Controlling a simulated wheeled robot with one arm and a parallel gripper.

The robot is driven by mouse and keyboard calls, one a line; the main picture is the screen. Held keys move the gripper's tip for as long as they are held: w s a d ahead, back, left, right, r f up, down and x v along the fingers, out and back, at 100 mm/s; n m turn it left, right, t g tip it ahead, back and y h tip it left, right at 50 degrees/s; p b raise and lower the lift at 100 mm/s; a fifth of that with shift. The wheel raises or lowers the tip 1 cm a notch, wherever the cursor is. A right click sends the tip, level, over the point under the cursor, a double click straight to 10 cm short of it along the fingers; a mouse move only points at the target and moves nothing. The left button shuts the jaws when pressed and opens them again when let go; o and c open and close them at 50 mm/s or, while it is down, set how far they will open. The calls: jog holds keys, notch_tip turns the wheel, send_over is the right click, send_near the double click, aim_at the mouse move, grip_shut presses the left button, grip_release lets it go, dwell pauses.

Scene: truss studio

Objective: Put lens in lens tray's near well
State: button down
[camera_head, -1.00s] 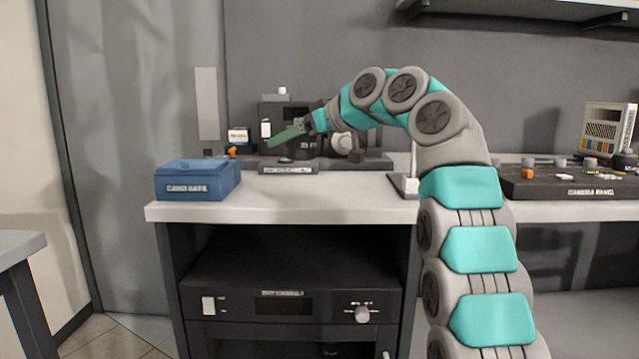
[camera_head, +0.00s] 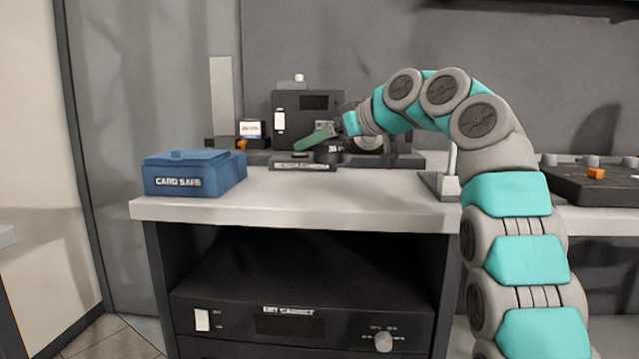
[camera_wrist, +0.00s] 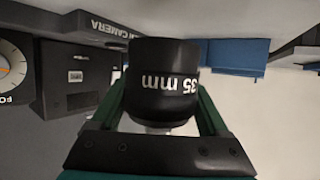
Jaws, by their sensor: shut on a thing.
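A black cylindrical lens (camera_wrist: 163,65) marked "35 mm" sits between the green fingers of my gripper (camera_wrist: 163,105) in the wrist view. The gripper is shut on it. In the head view my gripper (camera_head: 322,138) is over the back of the white bench, at the dark camera rig. The lens there is a small dark cylinder (camera_head: 328,154) just under the fingers. I cannot tell whether it touches the rig's base. I cannot make out the lens tray in either view.
A blue card safe (camera_head: 190,178) stands at the bench's left end; its blue side also shows in the wrist view (camera_wrist: 235,55). A dark camera body (camera_head: 308,112) stands behind the gripper. The bench front (camera_head: 310,195) is clear. A dark cabinet (camera_head: 300,305) is below.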

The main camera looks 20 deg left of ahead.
aim_at(318, 185)
jog(key=shift+f+b, duration=1.8)
jog(key=shift+f, duration=0.75)
jog(key=shift+r, duration=0.15)
grip_release()
